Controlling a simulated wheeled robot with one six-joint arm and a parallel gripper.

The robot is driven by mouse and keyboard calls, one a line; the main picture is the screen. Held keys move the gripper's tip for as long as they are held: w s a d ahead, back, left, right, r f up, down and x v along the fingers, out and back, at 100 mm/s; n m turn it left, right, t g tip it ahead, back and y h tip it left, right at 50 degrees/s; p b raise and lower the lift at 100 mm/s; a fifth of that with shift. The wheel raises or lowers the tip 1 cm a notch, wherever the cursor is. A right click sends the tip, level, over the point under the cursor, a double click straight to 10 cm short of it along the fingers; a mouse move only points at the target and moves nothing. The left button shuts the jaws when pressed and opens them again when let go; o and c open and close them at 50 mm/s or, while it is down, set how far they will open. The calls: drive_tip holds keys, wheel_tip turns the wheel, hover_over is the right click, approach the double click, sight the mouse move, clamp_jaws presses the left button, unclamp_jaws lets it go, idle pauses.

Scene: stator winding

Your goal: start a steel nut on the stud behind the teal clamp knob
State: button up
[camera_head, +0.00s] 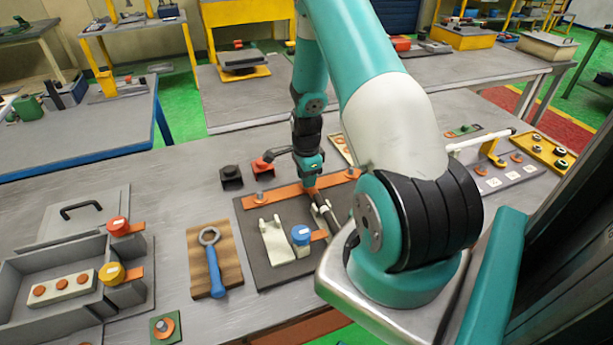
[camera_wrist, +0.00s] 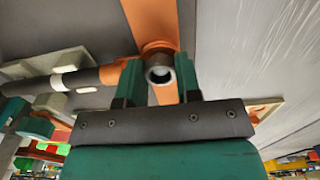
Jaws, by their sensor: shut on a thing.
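My gripper (camera_wrist: 159,80) has its two teal fingers closed around a small grey steel nut (camera_wrist: 159,74), with its dark hole facing the wrist camera. An orange round base and an orange strip (camera_wrist: 149,22) lie right behind the nut. I cannot tell whether the nut touches a stud, which is hidden behind it. In the head view my gripper (camera_head: 311,188) points down at the orange bar (camera_head: 285,195) at the back of the dark plate. A blue-teal knob (camera_head: 301,234) stands in front of it. A teal rounded part (camera_wrist: 36,126) shows at left in the wrist view.
A dark rod (camera_wrist: 50,84) with a white band runs left of the fingers. Other studs (camera_head: 261,198) stand on the bar. A pale block (camera_head: 277,241) is beside the knob. A blue-handled ring tool (camera_head: 211,262) lies on a wooden board (camera_head: 229,240). Red (camera_head: 118,226) and yellow (camera_head: 111,273) knobs stand left.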

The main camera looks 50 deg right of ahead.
drive_tip(key=shift+f, duration=0.15)
drive_tip(key=m, duration=0.6)
drive_tip(key=o, duration=0.9)
drive_tip(key=shift+r+p, duration=2.5)
drive_tip(key=shift+r, duration=1.1)
drive_tip(key=shift+w, duration=0.1)
